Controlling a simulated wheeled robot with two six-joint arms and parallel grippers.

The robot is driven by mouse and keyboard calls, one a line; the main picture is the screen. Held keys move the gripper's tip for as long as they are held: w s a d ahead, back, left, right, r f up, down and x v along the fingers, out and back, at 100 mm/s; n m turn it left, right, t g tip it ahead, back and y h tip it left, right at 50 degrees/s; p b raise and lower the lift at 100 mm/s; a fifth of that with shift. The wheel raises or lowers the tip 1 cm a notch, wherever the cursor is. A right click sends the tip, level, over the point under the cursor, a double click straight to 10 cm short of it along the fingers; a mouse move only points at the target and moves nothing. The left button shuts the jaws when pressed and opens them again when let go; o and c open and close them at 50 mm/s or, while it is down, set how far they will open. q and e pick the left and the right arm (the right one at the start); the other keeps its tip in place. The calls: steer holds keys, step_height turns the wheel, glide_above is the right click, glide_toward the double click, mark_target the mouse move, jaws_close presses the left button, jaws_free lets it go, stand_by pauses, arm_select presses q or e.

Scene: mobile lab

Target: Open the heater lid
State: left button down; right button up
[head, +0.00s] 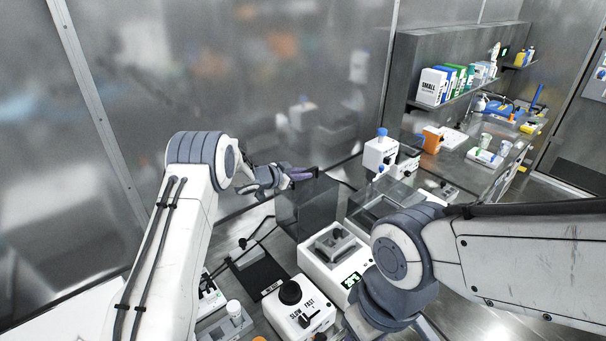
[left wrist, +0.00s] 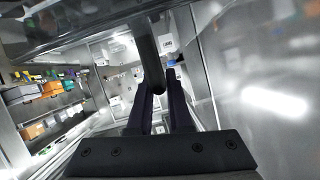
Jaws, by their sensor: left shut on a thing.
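The heater (head: 322,270) is a white box with a small green display, at the middle of the bench in the head view. Its see-through lid (head: 306,208) stands raised at the heater's far left side, tilted up off the top. My left gripper (head: 308,173) is at the lid's upper edge, shut on the lid's handle. In the left wrist view the dark round handle (left wrist: 149,55) runs down between the two fingers (left wrist: 160,85). The heater's grey block shows uncovered. My right arm comes in from the right, but its gripper is not in view.
A white stirrer with a black knob (head: 299,308) stands in front of the heater. A dark flat plate (head: 258,272) lies left of it. A white blue-capped device (head: 381,153) stands behind. The metal wall is close behind my left gripper.

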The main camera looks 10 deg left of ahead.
arm_select(q)
steer(key=shift+s+d+f, duration=0.1)
steer(key=shift+f, duration=0.1)
steer(key=c, duration=0.8)
jaws_free()
steer(key=shift+d, duration=0.1)
steer(key=shift+c, duration=0.2)
steer(key=shift+r, duration=0.1)
steer(key=shift+a, duration=0.2)
steer(key=shift+s+a+r+b, duration=0.15)
steer(key=shift+s+a+b, duration=0.05)
steer(key=shift+b, duration=0.1)
steer(key=b+v, duration=0.3)
steer(key=v, duration=0.6)
steer(key=shift+s+r, duration=0.2)
steer(key=shift+s, duration=0.05)
